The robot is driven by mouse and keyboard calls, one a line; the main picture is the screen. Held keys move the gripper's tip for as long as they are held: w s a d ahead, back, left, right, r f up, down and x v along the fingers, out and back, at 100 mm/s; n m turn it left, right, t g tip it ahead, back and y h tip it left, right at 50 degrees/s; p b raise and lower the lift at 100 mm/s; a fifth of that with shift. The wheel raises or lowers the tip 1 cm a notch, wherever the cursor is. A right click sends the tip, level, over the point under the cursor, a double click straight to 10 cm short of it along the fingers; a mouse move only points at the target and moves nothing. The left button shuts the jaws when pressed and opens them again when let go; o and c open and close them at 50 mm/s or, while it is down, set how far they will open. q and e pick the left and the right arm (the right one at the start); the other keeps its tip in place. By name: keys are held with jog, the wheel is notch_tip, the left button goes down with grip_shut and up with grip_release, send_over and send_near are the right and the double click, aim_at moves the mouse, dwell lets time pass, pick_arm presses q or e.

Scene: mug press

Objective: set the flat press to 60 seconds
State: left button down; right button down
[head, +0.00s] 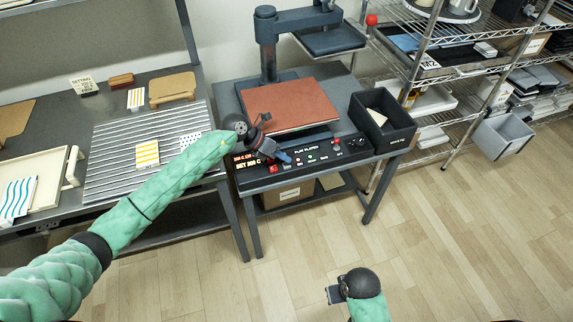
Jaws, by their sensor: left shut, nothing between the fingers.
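The flat press stands on a dark table, with a reddish-brown platen (290,106) and a raised upper plate (330,39) swung to the back right. Its black control panel (318,158) runs along the front edge, with small coloured buttons. A lit display (247,162) at the panel's left end shows red and amber characters, partly legible as a SET line. My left gripper (285,157) is shut and empty, with its fingertips over the left part of the panel, right of the display. Whether it touches a button I cannot tell. My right gripper (333,295) is low over the floor, its fingers unclear.
A black open bin (382,121) stands right of the panel. Wire shelves (450,45) stand at the right. The front floor is clear.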

aim_at(283, 165)
pick_arm(q)
jog(key=shift+f, duration=0.1)
jog(key=shift+f+b, duration=0.3)
jog(key=shift+b, duration=0.05)
jog(key=shift+f+b, duration=0.4)
jog(key=shift+f, duration=0.15)
dwell(0.8)
jog(key=shift+r, duration=0.2)
jog(key=shift+w+r+p, duration=0.1)
jog(key=shift+r+p, duration=0.3)
jog(key=shift+r, duration=0.4)
jog(key=shift+r, duration=0.1)
jog(key=shift+r+p, duration=1.1)
jog(key=shift+r, duration=1.25)
